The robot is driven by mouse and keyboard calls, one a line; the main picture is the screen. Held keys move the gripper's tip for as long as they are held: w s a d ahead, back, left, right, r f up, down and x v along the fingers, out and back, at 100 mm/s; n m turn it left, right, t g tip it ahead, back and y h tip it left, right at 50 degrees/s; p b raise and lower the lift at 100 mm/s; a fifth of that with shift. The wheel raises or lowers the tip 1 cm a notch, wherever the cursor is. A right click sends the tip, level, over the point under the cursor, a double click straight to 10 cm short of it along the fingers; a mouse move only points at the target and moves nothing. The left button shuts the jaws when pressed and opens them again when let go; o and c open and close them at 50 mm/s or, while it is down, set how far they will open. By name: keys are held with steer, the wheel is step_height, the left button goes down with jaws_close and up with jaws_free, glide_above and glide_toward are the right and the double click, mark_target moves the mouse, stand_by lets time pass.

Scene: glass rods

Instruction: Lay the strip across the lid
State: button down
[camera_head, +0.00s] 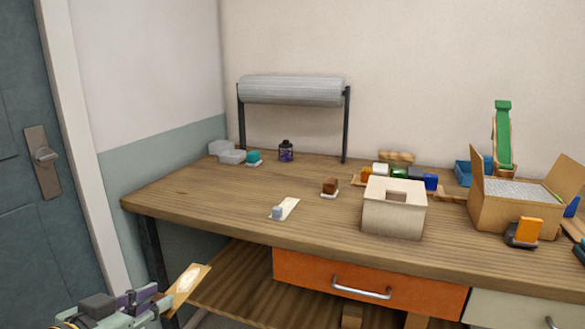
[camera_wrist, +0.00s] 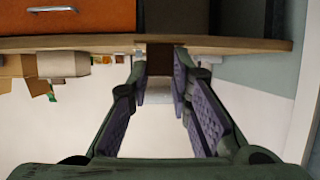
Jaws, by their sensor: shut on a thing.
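My gripper (camera_head: 158,299) is at the lower left of the head view, in front of the bench and below its top. It is shut on a flat tan strip (camera_head: 187,285) with a pale oval patch, which sticks out beyond the fingers, tilted. In the wrist view the purple-padded fingers (camera_wrist: 161,78) stand apart with a dark brown piece (camera_wrist: 160,60) between their tips, seemingly the strip. A cream box (camera_head: 393,222) with a square hole in its top (camera_head: 380,187) stands near the bench's front edge. I cannot tell for sure which thing is the lid.
On the bench (camera_head: 230,206), a small pale slip (camera_head: 289,207) carries a blue-grey block (camera_head: 277,212). A brown block (camera_head: 329,186) stands behind it. An open cardboard box (camera_head: 505,219) is at right. An orange drawer (camera_head: 340,273) is below.

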steer(key=w+d+f, duration=0.6)
steer(key=w+f, duration=0.1)
steer(key=f, duration=0.3)
steer(key=w+d+f, duration=0.5)
steer(key=w+f, duration=0.3)
steer(key=f, duration=0.2)
steer(key=s+d+f, duration=0.2)
steer(key=d+f, duration=1)
steer(key=f, duration=0.4)
step_height(320, 180, down, 12)
steer(key=w+n+y, duration=0.2)
steer(key=n+y, duration=0.1)
steer(key=shift+t+y, duration=0.3)
steer(key=shift+t, duration=0.1)
steer(key=shift+w, duration=0.1)
